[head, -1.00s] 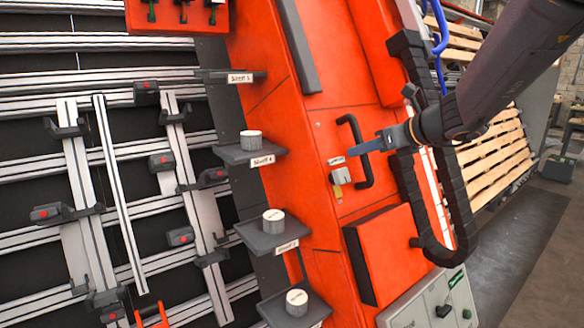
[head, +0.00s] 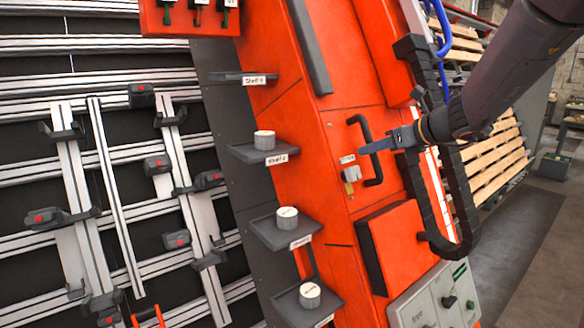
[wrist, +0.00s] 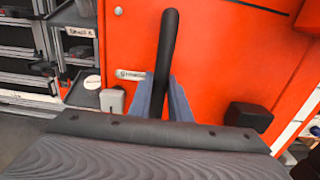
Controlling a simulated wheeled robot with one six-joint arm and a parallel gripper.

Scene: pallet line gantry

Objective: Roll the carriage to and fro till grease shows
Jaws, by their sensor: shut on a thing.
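The carriage (head: 290,125) is a tall orange body leaning over a frame of pale metal rails (head: 205,85). A black bar handle (head: 378,172) is fixed to its orange face. My gripper (head: 368,148) is shut on this handle near its middle. In the wrist view, the handle (wrist: 169,38) stands between the two blue fingers of my gripper (wrist: 163,98). The carriage's contact with the rails is hidden behind its body, and I cannot tell whether grease lies there.
Small grey shelves with white round tubs (head: 287,218) stick out from the carriage's left side. Clamps (head: 157,164) sit on the frame at left. A black cable chain (head: 440,190) hangs close to my arm. Wooden pallets (head: 495,165) stand behind; floor shows at right.

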